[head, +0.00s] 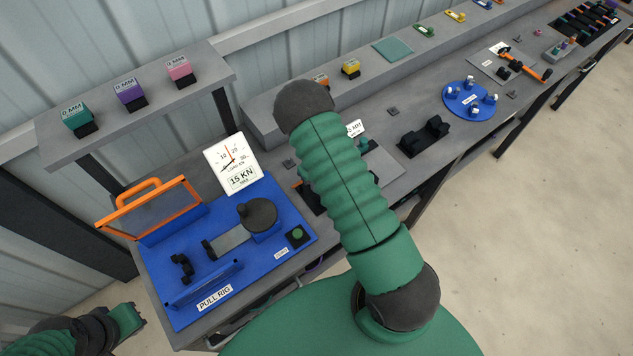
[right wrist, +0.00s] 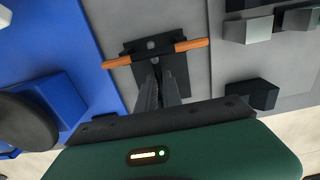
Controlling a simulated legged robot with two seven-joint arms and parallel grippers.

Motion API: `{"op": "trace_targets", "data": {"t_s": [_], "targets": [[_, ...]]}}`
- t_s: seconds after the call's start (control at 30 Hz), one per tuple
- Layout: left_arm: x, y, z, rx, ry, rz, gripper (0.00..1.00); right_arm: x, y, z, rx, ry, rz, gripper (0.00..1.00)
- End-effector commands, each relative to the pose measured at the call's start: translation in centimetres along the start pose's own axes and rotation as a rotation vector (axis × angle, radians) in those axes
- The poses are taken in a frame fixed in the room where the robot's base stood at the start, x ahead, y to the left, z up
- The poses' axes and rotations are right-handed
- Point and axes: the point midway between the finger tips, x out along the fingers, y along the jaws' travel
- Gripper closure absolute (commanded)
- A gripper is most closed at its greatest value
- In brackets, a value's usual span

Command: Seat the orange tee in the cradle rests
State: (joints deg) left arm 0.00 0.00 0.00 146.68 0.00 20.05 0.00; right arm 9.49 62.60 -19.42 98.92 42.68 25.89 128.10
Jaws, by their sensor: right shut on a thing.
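In the right wrist view the orange tee (right wrist: 189,46) shows as an orange bar running left to right, its middle partly dark and covered. My right gripper (right wrist: 157,68) is shut on it at the middle. A black fixture plate (right wrist: 178,75) with a round grey spot lies just behind the bar; I cannot tell whether the tee touches it or whether this is the cradle. In the head view my right arm hides most of this spot. My left gripper (head: 130,318) is low at the left edge, away from the tee; its jaws are unclear.
The blue pull rig (head: 180,318) with an orange-framed guard (head: 150,205) and gauge card (head: 233,163) stands left of my right arm. A black notched block (head: 424,136) and a blue round tray (head: 457,108) lie to the right. A raised shelf (head: 262,118) runs behind.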

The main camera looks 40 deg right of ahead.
Motion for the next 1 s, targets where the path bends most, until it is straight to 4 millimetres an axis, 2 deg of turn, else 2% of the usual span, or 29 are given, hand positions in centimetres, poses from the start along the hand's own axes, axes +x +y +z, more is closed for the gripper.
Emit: {"op": "trace_targets", "data": {"t_s": [0.03, 0.07, 0.23, 0.53, 0.63, 0.77, 1.0], "targets": [[0.0, 0.0, 0.0, 0.000, 0.000, 0.000, 1.00, 0.2, 0.0, 0.0, 0.000, 0.000, 0.000, 1.00], [0.0, 0.0, 0.0, 0.000, 0.000, 0.000, 1.00, 0.1, 0.0, 0.0, 0.000, 0.000, 0.000, 0.88], [0.0, 0.0, 0.0, 0.000, 0.000, 0.000, 1.00, 0.1, 0.0, 0.0, 0.000, 0.000, 0.000, 0.65], [0.0, 0.0, 0.0, 0.000, 0.000, 0.000, 1.00, 0.1, 0.0, 0.0, -0.001, 0.000, 0.000, 0.65], [0.2, 0.0, 0.1, 0.000, 0.000, 0.000, 1.00, -0.7, 0.0, 0.2, -0.002, -0.003, -0.001, 0.65], [0.7, 0.0, 0.2, 0.000, 0.000, 0.000, 1.00, -3.2, 0.0, 0.2, -0.003, -0.006, -0.001, 0.65], [1.5, 0.0, 0.4, 0.000, 0.000, 0.000, 1.00, -10.4, 0.0, 0.2, -0.003, -0.006, -0.001, 0.65]]}}
